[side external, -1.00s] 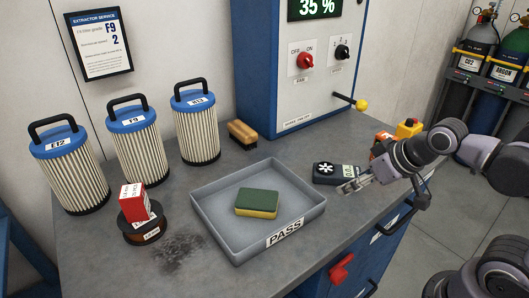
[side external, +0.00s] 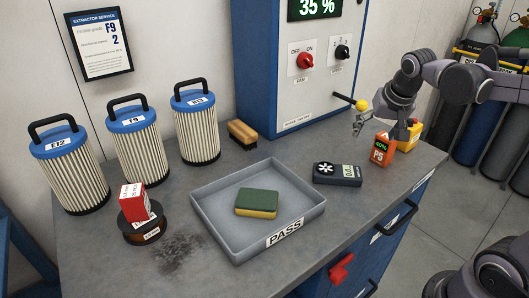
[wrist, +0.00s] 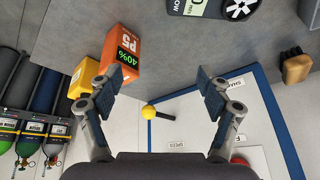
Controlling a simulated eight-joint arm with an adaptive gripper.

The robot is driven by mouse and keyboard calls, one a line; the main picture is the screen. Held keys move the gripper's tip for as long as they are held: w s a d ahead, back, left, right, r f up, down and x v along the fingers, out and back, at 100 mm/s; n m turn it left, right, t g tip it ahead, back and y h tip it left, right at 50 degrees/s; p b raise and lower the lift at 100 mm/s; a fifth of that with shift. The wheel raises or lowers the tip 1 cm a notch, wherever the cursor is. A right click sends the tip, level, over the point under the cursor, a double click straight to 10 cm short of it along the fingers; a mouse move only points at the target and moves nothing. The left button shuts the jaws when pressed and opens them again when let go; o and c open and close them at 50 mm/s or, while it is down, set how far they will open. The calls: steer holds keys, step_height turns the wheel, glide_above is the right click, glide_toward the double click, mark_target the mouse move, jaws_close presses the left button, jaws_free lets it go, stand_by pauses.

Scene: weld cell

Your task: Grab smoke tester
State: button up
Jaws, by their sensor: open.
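No object carries a readable smoke tester label. An orange box (side external: 381,149) marked "P5 40%" stands upright at the right of the bench, also in the wrist view (wrist: 122,58). A yellow item (side external: 411,132) stands just behind it, partly hidden by my arm; it shows beside the box in the wrist view (wrist: 83,78). A dark handheld meter (side external: 337,174) with a fan symbol lies on the bench. My gripper (side external: 359,123) is open and empty, raised above the bench behind the orange box; in the wrist view its fingers (wrist: 152,84) stand apart.
A grey PASS tray (side external: 208,220) holds a green-yellow sponge (side external: 257,203). Filter cartridges (side external: 137,150), a wire spool (side external: 145,230) with a red box, and a brush (side external: 243,134) stand left and behind. A yellow-knobbed lever (side external: 361,105) juts from the blue cabinet near my gripper.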

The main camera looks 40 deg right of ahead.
steer(key=w+d+r+m+g+h, duration=0.1)
steer(key=w+d+m+g, duration=0.1)
steer(key=d+m, duration=0.65)
steer(key=m+g, duration=0.1)
steer(key=g, duration=0.1)
glide_above(415, 129)
steer(key=w+a, duration=0.2)
steer(key=w, duration=0.1)
steer(key=shift+s+d+f, duration=0.1)
steer(key=shift+d+f, duration=0.15)
steer(key=shift+f, duration=0.2)
steer(key=shift+s+x, duration=0.1)
steer(key=shift+x, duration=2.45)
steer(key=shift+s+x, duration=0.15)
steer(key=shift+x, duration=2.45)
steer(key=shift+d, duration=0.1)
steer(key=shift+r, duration=0.1)
jaws_close()
